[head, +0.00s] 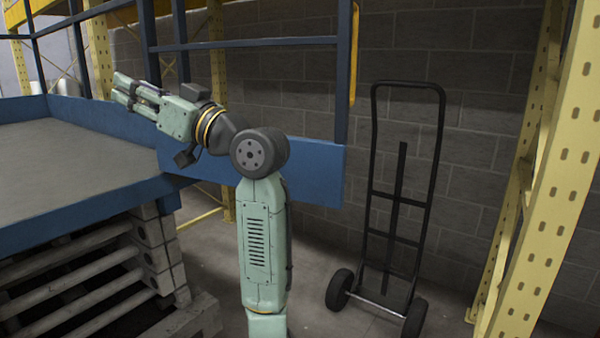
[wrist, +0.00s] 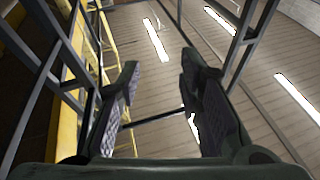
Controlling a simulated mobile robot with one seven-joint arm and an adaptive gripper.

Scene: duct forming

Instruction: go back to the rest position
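My gripper (head: 124,88) is at the end of my raised green arm, left of centre in the head view. It points to the left and slightly up, above the grey-topped blue bench. In the wrist view my gripper (wrist: 161,105) has its two fingers apart with nothing between them. Past the fingers the wrist view shows the ceiling with bright strip lights (wrist: 156,40).
The blue-edged bench (head: 60,160) with a bare grey top stands at the left, with a blue frame (head: 245,43) behind it. A black hand truck (head: 398,200) stands by the block wall. Yellow rack posts (head: 545,190) rise at the right.

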